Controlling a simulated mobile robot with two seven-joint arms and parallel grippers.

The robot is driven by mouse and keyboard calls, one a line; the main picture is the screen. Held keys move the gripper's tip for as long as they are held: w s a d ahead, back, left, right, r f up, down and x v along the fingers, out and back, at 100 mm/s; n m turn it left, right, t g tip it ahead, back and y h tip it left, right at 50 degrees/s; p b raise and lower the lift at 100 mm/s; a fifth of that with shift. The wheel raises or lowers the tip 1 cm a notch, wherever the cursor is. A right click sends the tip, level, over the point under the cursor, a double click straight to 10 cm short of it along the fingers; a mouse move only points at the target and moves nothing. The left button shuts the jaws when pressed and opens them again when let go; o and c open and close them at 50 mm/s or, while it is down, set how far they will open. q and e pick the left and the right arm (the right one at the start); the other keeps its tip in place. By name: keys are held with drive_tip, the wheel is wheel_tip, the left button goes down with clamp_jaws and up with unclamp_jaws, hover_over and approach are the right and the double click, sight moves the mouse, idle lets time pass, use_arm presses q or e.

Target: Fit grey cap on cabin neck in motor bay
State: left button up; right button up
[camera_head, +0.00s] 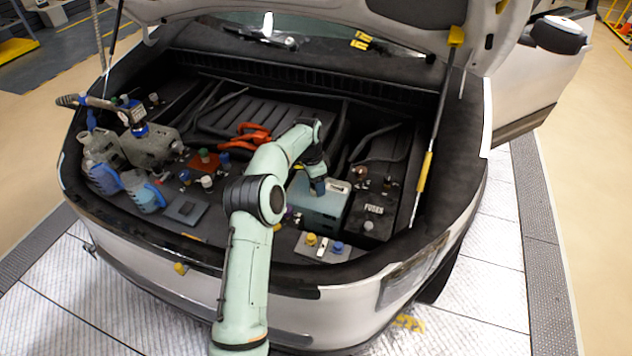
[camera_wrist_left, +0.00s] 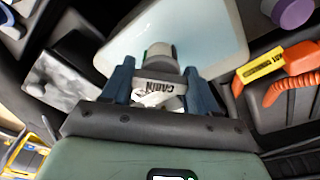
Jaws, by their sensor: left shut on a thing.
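My left gripper (camera_head: 318,187) reaches down into the motor bay over the pale teal tank (camera_head: 318,212) on the right side. In the left wrist view, the blue fingers of this gripper (camera_wrist_left: 160,64) are shut on a grey cap (camera_wrist_left: 160,54). A light tag (camera_wrist_left: 168,86) reading CABIN shows between the fingers, close to the cap. The tank's pale top (camera_wrist_left: 205,35) lies behind the cap in that view. The cabin neck is hidden by the cap and fingers, so I cannot tell whether the cap touches it. My right gripper is not in view.
A black FUSES box (camera_head: 371,213) sits just right of the tank. Orange cables (camera_head: 251,137) lie to the left. Yellow (camera_head: 311,239) and blue (camera_head: 337,247) caps stand at the front. Jugs (camera_head: 103,178) crowd the left. A hood strut (camera_head: 430,150) rises at the right.

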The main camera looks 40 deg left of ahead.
sight(311, 185)
use_arm(q)
drive_tip(key=shift+s+f, duration=0.1)
drive_tip(key=shift+f, duration=0.05)
drive_tip(key=shift+m, duration=0.3)
drive_tip(key=o, duration=0.9)
drive_tip(key=shift+o, duration=0.2)
drive_tip(key=shift+r, duration=0.2)
wheel_tip(311, 185, up, 13)
drive_tip(key=s, duration=0.1)
drive_tip(key=shift+a, duration=0.45)
drive_tip(key=shift+s, duration=0.1)
